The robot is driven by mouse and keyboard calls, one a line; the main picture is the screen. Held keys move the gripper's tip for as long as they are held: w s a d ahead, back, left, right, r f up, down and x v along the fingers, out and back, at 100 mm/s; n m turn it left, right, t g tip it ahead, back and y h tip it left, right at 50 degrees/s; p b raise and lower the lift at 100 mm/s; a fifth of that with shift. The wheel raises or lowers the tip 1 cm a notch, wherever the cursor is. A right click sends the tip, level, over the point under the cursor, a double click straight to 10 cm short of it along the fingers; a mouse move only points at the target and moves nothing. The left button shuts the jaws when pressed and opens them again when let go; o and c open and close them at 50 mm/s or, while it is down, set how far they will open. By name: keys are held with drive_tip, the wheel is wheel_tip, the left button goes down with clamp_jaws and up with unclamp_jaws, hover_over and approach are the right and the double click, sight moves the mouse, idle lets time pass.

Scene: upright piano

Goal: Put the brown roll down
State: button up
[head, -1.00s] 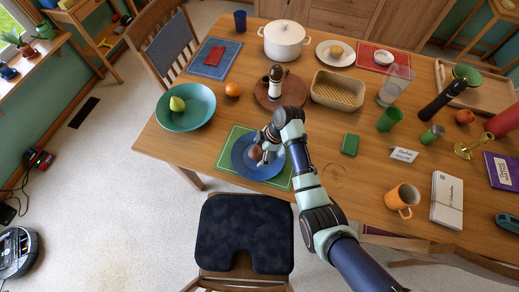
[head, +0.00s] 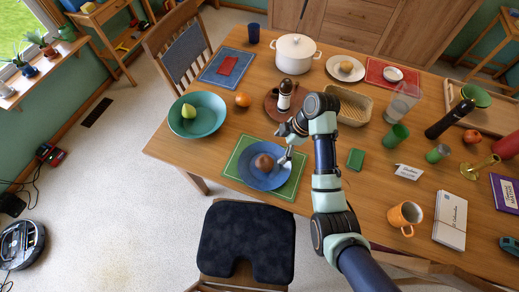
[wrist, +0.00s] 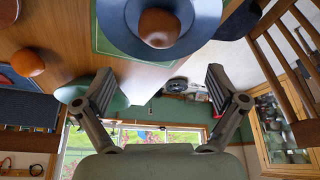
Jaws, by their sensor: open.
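The brown roll (head: 264,162) rests on the blue plate (head: 251,178), which lies on a green placemat (head: 234,167) at the table's front edge. In the wrist view the roll (wrist: 158,28) sits on the blue plate (wrist: 195,38) at the top of the picture. My gripper (head: 284,146) is just right of and above the roll, apart from it. In the wrist view the two fingers of my gripper (wrist: 157,92) are spread wide with nothing between them.
A teal bowl (head: 188,127) with a pear stands to the left, an orange (head: 242,99) behind. A pepper mill (head: 285,95) on a round board stands behind the plate. A green box (head: 355,158) lies to the right. A dark-cushioned chair (head: 246,239) is in front.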

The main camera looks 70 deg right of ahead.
drive_tip(key=w+a+r+m+t+h, duration=0.15)
drive_tip(key=w+a+r, duration=0.25)
drive_tip(key=w+a, duration=0.5)
drive_tip(key=w+a+r+m+t+h, duration=0.1)
drive_tip(key=w+a+r+t+h, duration=0.15)
drive_tip(key=w+a, duration=0.7)
drive_tip(key=s+a+r+m+t+y, duration=0.1)
drive_tip(key=a+r+t, duration=0.1)
drive_tip(key=a+r, duration=0.4)
drive_tip(key=s+a+r+m+t+y, duration=0.1)
drive_tip(key=a+r, duration=0.6)
drive_tip(key=a, duration=0.8)
drive_tip(key=shift+s+a+m+t, duration=0.35)
drive_tip(key=shift+s+t, duration=0.25)
drive_tip(key=shift+t, duration=0.3)
drive_tip(key=shift+d+r, duration=0.1)
